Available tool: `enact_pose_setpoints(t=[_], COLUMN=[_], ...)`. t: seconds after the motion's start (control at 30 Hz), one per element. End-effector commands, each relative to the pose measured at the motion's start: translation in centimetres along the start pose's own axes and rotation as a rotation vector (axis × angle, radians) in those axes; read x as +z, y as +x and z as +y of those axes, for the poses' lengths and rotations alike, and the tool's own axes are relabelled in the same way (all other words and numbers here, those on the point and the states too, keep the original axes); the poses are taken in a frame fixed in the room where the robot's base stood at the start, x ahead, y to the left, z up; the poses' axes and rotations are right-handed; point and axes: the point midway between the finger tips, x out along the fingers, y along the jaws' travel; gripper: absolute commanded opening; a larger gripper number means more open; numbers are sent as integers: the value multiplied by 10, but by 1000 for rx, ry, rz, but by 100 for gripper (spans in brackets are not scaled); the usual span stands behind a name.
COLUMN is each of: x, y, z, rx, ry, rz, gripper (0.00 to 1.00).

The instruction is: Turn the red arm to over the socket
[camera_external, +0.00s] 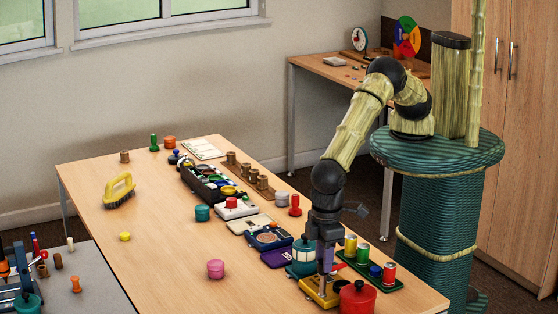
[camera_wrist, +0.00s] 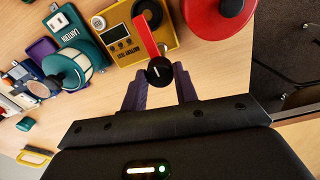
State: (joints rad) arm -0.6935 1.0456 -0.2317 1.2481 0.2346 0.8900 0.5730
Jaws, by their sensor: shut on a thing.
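The red arm (camera_wrist: 145,36) lies across a yellow battery tester (camera_wrist: 120,56) in the wrist view. One end meets a dark round part (camera_wrist: 147,12) on the tester's top; the other carries a black knob (camera_wrist: 160,70) with a white line. My gripper (camera_wrist: 160,77) is shut on this knob, a purple finger on each side. The external view shows my gripper (camera_external: 325,268) pointing down at the yellow tester (camera_external: 318,293) near the table's front right. I cannot make out a socket with certainty; part of the tester is hidden or cut off.
A red pot (camera_external: 358,298) stands close right of the tester. A teal lantern (camera_wrist: 70,68) is close to its left. A green tray (camera_external: 392,282) with coloured cans lies behind right. A pink container (camera_external: 216,268) stands left, with bare table (camera_external: 165,265) around it.

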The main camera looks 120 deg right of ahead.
Motion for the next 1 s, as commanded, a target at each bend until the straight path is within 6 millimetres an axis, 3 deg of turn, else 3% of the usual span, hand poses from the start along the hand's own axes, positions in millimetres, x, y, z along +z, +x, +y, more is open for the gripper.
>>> enact_pose_setpoints(t=[0.43, 0.47, 0.57, 1.0], x=[0, 0, 0, -1], y=[-1, -1, -1, -10], z=[0, 0, 0, -1], rx=[0, 0, 0, -1], ry=[-102, -102, -101, -100], rz=[3, 3, 3, 4], gripper=[6, 33, 51, 51])
